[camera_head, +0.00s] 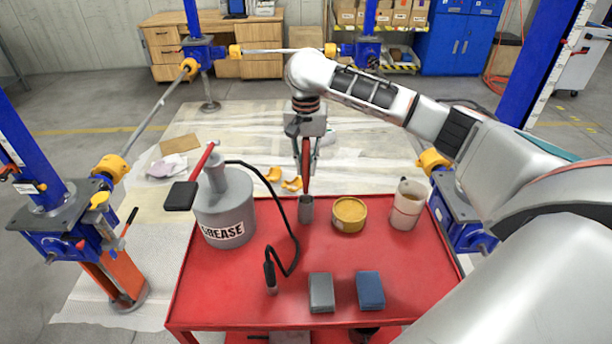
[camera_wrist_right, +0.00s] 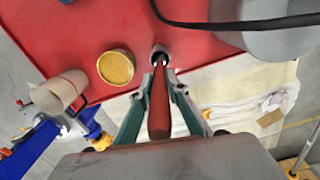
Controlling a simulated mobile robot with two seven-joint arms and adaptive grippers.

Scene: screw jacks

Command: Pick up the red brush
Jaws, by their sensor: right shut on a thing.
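The red brush (camera_head: 306,168) is upright beneath my right wrist, with its lower end at the small grey cup (camera_head: 306,210). My right gripper (camera_head: 306,158) points down and is shut on the brush's red handle. In the right wrist view the brush (camera_wrist_right: 159,112) runs between the two fingers of my right gripper (camera_wrist_right: 158,88), and its far end reaches the cup's mouth (camera_wrist_right: 160,54). I cannot tell whether its tip is inside the cup or just above it. My left gripper is not in view.
The red cart top (camera_head: 240,290) holds a grey grease can (camera_head: 224,212) with a black hose, a yellow tin (camera_head: 349,214), a whitish mug (camera_head: 407,205), a grey block (camera_head: 321,292) and a blue block (camera_head: 370,290). Blue screw jacks (camera_head: 65,215) stand around it.

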